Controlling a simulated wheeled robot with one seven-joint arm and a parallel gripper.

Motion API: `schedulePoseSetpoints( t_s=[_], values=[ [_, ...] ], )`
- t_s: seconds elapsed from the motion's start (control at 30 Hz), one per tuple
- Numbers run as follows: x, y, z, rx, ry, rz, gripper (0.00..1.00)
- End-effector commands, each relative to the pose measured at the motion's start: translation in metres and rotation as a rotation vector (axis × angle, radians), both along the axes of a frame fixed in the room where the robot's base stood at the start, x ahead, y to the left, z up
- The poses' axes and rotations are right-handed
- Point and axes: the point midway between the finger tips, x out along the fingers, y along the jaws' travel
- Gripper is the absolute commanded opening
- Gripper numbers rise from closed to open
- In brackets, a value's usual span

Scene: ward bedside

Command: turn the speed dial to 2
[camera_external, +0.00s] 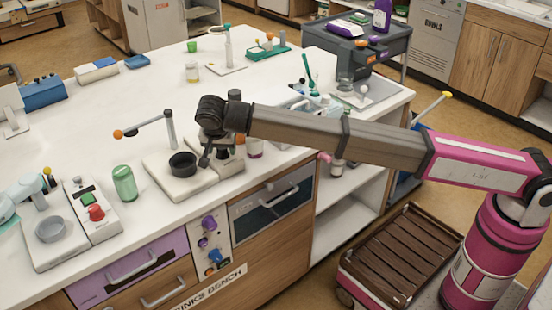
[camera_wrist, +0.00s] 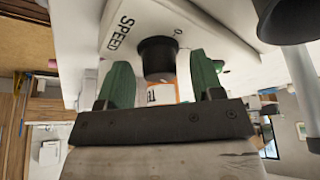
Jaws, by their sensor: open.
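The speed dial (camera_wrist: 158,52) is a black round knob on a pale panel (camera_wrist: 205,22) lettered SPEED, in the wrist view. A 0 shows beside the knob, but I cannot read where the dial points. My gripper (camera_wrist: 159,66) is open, with one green finger on each side of the knob. I cannot tell whether either finger touches it. In the external view my wrist hangs over the right part of a white-based device (camera_external: 168,188), where the arm hides the dial.
A black cup (camera_external: 183,163) stands on the device, close to my wrist. A green jar (camera_external: 124,184) and a scale-like device with a red knob (camera_external: 96,212) stand left. Bottles and a clear container stand right.

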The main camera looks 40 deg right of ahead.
Motion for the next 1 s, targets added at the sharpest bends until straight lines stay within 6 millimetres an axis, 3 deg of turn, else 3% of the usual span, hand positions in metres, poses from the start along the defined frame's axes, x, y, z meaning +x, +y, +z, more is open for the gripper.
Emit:
schedulePoseSetpoints(
  t_s=[0.17,0.6,1.0],
  values=[
    [-0.005,0.006,0.017,0.001,-0.001,0.002,0.6],
    [-0.025,0.027,0.087,0.001,-0.001,0.001,0.6],
    [-0.029,0.029,0.099,0.0,0.0,0.0,0.6]
  ],
)
